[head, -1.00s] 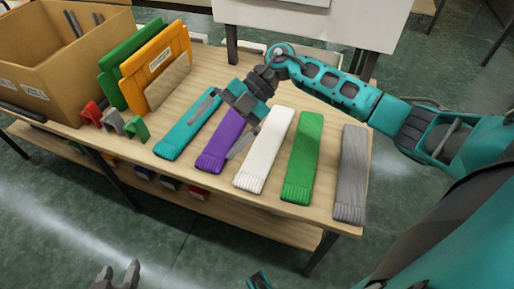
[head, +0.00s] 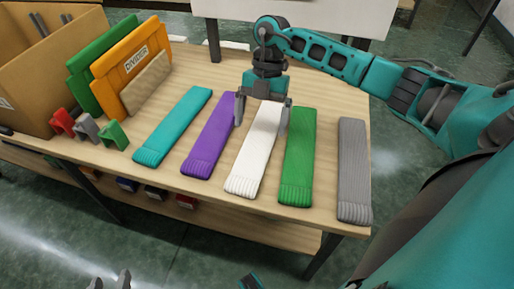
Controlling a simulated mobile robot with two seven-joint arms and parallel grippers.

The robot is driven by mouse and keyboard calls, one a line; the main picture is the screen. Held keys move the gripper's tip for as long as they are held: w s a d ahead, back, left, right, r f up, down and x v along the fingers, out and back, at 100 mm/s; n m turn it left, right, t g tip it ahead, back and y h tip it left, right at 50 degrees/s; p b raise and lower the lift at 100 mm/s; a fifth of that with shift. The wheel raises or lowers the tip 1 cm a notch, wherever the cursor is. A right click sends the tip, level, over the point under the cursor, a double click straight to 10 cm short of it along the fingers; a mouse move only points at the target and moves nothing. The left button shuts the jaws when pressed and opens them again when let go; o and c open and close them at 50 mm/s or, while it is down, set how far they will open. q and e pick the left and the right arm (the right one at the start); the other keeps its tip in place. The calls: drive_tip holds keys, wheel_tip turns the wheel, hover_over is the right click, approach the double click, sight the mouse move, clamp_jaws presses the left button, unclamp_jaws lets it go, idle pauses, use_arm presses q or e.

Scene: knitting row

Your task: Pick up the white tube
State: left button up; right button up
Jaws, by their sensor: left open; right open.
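The white tube (head: 250,160) is a flat ribbed knit piece lying lengthwise on the wooden table, between a purple tube (head: 208,140) and a green tube (head: 298,160). My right gripper (head: 262,122) is open over the far part of the white tube, one finger on each side of it. The gripper body hides the tube's far end. I cannot tell how far the fingertips are above the table. My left gripper (head: 110,281) is at the bottom edge of the head view, open, away from the table and partly cut off.
A teal tube (head: 173,128) and a grey tube (head: 354,170) lie at either end of the row. Orange divider (head: 130,65), a green panel (head: 95,68), a cardboard box (head: 40,90) and small red, grey and green clips (head: 113,135) stand at the left.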

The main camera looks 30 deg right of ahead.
sight(257, 145)
drive_tip(key=b+x, duration=0.1)
drive_tip(key=x, duration=0.4)
drive_tip(key=shift+s+a, duration=0.15)
drive_tip(key=shift+a, duration=0.1)
drive_tip(key=shift+c, duration=0.4)
drive_tip(key=shift+r, duration=0.1)
drive_tip(key=c, duration=1)
